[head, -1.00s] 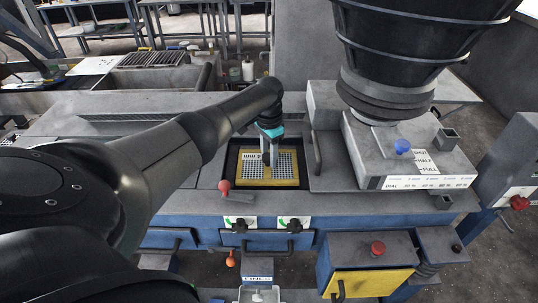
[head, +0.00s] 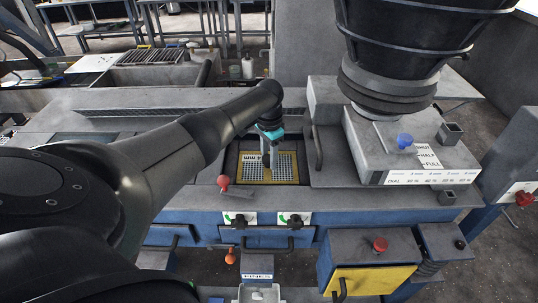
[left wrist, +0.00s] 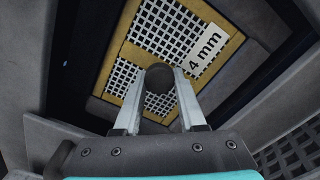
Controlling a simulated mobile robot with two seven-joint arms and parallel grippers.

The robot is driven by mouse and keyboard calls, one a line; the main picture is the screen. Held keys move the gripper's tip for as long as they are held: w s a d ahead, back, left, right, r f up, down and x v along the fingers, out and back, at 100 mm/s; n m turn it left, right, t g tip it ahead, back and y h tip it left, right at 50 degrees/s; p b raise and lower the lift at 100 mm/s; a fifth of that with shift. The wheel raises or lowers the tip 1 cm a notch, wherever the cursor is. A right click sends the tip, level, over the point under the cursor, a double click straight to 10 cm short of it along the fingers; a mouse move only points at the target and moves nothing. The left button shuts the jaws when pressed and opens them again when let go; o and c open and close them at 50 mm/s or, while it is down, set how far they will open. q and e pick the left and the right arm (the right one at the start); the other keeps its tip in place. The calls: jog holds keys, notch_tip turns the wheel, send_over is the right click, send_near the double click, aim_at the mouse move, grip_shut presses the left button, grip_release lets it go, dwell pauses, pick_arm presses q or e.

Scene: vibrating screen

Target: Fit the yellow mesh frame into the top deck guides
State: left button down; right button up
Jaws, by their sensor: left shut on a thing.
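The yellow mesh frame (head: 285,166) lies in the rectangular opening of the top deck (head: 180,97). Its pale mesh and "4 mm" label show in the left wrist view (left wrist: 168,28). My left gripper (head: 269,160) points down over the middle of the frame. Its two fingers (left wrist: 158,85) are shut on a dark upright grip on the frame. In the left wrist view, dark gaps show between the frame and the opening's walls. I cannot make out the guides, or whether the frame rests in them. My right gripper is not in view.
A red-knobbed lever (head: 223,181) stands by the opening's front left corner. A grey housing (head: 400,150) with a blue knob and a black hopper (head: 405,45) stand close on the right.

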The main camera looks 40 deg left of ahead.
pick_arm(q)
jog(key=shift+c, duration=2)
grip_release()
notch_tip(320, 180, up, 15)
jog(key=p, duration=0.2)
jog(key=shift+r+p, duration=0.15)
jog(key=shift+p, duration=0.25)
